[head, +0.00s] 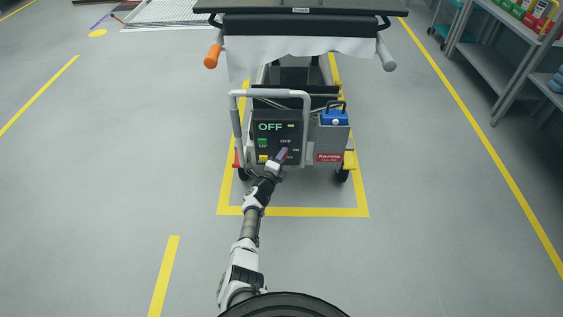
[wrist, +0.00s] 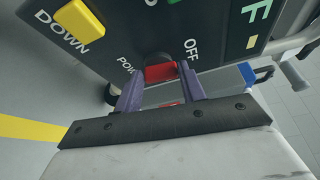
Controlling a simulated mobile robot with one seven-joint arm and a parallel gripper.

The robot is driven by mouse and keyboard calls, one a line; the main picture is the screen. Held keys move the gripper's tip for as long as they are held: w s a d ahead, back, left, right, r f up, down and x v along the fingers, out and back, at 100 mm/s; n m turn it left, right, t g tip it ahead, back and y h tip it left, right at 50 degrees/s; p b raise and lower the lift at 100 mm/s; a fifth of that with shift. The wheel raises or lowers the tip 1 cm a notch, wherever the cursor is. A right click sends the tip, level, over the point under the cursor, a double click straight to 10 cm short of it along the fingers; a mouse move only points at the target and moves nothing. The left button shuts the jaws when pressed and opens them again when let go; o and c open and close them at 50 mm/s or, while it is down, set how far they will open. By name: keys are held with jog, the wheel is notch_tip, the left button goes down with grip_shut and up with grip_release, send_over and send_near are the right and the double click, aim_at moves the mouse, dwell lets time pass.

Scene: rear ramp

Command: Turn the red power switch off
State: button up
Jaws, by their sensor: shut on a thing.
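The red power switch (wrist: 160,72) shows in the wrist view on a dark control panel, between printed "POW…" and "OFF" labels. My gripper (wrist: 160,75) has its two purple fingers on either side of the switch, shut on it. In the head view my gripper (head: 283,155) reaches the lower right of the control panel (head: 263,144) and hides most of the switch. The panel's display (head: 270,127) reads OFF in green letters.
Yellow DOWN button (wrist: 79,20) and green UP button (head: 263,143) sit left of the switch. A grey handle frame (head: 236,110) surrounds the panel. A blue box (head: 334,118) stands in a grey holder to its right. Open floor lies on both sides.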

jog(key=shift+f+n+b, duration=0.25)
jog(key=shift+n+b, duration=0.3)
jog(key=shift+n, duration=0.15)
jog(key=o, duration=1)
jog(key=shift+r, duration=0.1)
jog(key=shift+s, duration=0.1)
jog(key=shift+f+p+v, duration=0.15)
jog(key=shift+p+v, duration=2.45)
jog(key=shift+v, duration=0.85)
jog(key=shift+f+p+v, duration=0.15)
jog(key=shift+p+v, duration=2.45)
jog(key=shift+v, duration=0.8)
